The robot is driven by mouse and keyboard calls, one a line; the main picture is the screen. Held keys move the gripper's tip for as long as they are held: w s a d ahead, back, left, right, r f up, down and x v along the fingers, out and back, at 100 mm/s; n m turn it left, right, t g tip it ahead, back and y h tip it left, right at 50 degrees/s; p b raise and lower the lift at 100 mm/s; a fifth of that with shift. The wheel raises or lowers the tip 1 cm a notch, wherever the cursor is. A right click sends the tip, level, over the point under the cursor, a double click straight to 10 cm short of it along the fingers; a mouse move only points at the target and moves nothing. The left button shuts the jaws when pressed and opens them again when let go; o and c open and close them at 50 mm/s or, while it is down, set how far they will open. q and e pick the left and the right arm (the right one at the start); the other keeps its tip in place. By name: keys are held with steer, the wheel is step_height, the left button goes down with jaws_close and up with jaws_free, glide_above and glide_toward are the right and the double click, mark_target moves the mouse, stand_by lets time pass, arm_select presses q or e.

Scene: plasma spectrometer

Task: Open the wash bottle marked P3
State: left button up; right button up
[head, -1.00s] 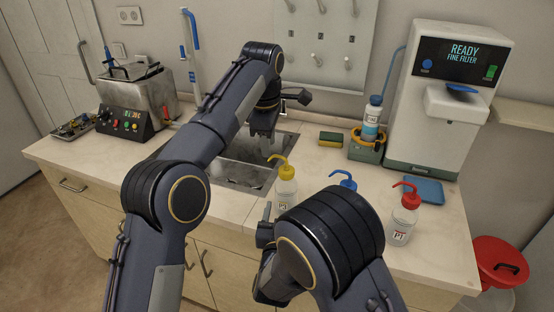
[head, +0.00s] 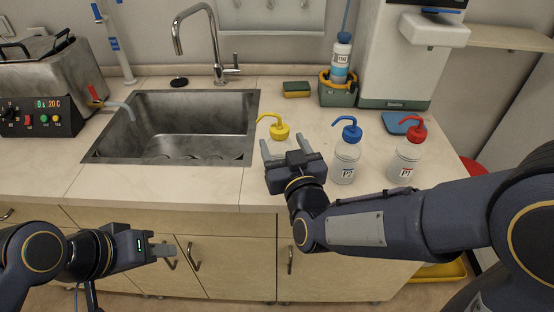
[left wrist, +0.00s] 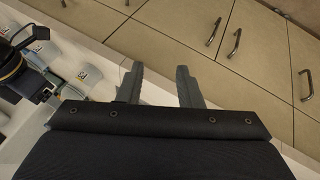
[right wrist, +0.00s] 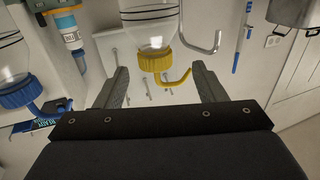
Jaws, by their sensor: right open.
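The yellow-capped wash bottle (head: 279,131) stands near the counter's front edge, right of the sink; its label is hidden, so I cannot read P3. My right gripper (head: 285,143) is open with its fingers on either side of this bottle in the picture, hiding its body. In the right wrist view the yellow cap (right wrist: 154,60) sits on the clear bottle, between and beyond the open fingertips (right wrist: 160,80); contact is not visible. My left gripper (head: 168,250) is open and empty in front of the cabinets, below the counter top; its fingers (left wrist: 160,75) are apart in the left wrist view.
The blue-capped bottle P2 (head: 346,158) stands close right of my right gripper, with red-capped P1 (head: 405,160) beyond it. The sink (head: 180,125) lies left. A sponge (head: 296,89), a bottle in a green holder (head: 340,62) and a blue tray (head: 400,122) are behind.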

steer(key=shift+r, duration=0.1)
steer(key=shift+w, duration=0.3)
steer(key=x, duration=0.4)
steer(key=p+x, duration=0.1)
steer(key=x, duration=0.2)
steer(key=shift+w+d, duration=0.1)
steer(key=shift+d, duration=0.15)
arm_select(q)
steer(key=shift+s+d+f+m, duration=0.15)
steer(key=shift+s+f+m, duration=0.25)
steer(key=shift+s+f, duration=0.3)
arm_select(e)
steer(key=shift+c, duration=0.3)
steer(key=shift+r, duration=0.1)
jaws_close()
